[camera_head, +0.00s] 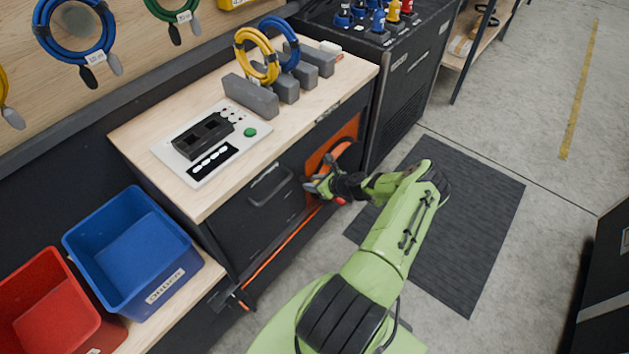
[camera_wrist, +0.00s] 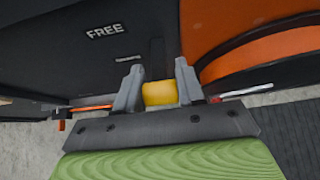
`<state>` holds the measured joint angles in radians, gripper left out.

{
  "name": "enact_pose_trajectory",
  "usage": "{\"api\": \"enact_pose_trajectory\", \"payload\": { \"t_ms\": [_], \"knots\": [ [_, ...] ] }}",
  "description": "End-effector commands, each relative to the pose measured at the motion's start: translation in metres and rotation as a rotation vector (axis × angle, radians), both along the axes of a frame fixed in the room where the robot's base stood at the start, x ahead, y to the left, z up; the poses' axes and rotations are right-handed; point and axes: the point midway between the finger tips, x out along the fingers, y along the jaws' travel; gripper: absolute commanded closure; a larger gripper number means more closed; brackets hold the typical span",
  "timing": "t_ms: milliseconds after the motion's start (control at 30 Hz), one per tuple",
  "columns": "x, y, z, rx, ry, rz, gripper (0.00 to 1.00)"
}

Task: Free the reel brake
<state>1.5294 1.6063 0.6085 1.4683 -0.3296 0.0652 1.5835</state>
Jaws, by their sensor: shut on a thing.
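The reel (camera_head: 333,150) is an orange disc with a dark ring, set in the front of the bench's dark cabinet. Part of it shows in the wrist view (camera_wrist: 260,50). My gripper (camera_head: 318,186) is at the reel's lower left in the head view, hiding the spot it holds. In the wrist view, my gripper (camera_wrist: 158,82) is shut on a yellow grip (camera_wrist: 159,93), which appears to belong to the brake lever. A dark panel with the word FREE (camera_wrist: 105,31) lies to the left of the grip. The lever's exact position is unclear.
An orange cord (camera_head: 282,247) runs down left from the reel to a dark fitting (camera_head: 241,299). A drawer handle (camera_head: 270,186) juts out left of my gripper. A blue bin (camera_head: 135,245) stands farther left. A dark mat (camera_head: 470,230) covers the floor at right.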

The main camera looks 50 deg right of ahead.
Motion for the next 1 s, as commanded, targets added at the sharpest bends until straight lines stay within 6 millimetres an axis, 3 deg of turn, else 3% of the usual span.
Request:
{"api": "enact_pose_trajectory", "payload": {
  "t_ms": [433,467,567,867,1000],
  "knots": [
    [0.000,0.000,0.000,-0.002,0.011,0.000,1.00],
    [0.000,0.000,0.000,-0.002,0.011,0.000,0.57],
    [0.000,0.000,0.000,-0.002,0.011,0.000,0.42],
    [-0.001,0.000,0.001,0.000,0.010,0.000,0.40],
    [-0.017,-0.002,0.015,-0.001,0.011,-0.003,0.40]
  ]
}}
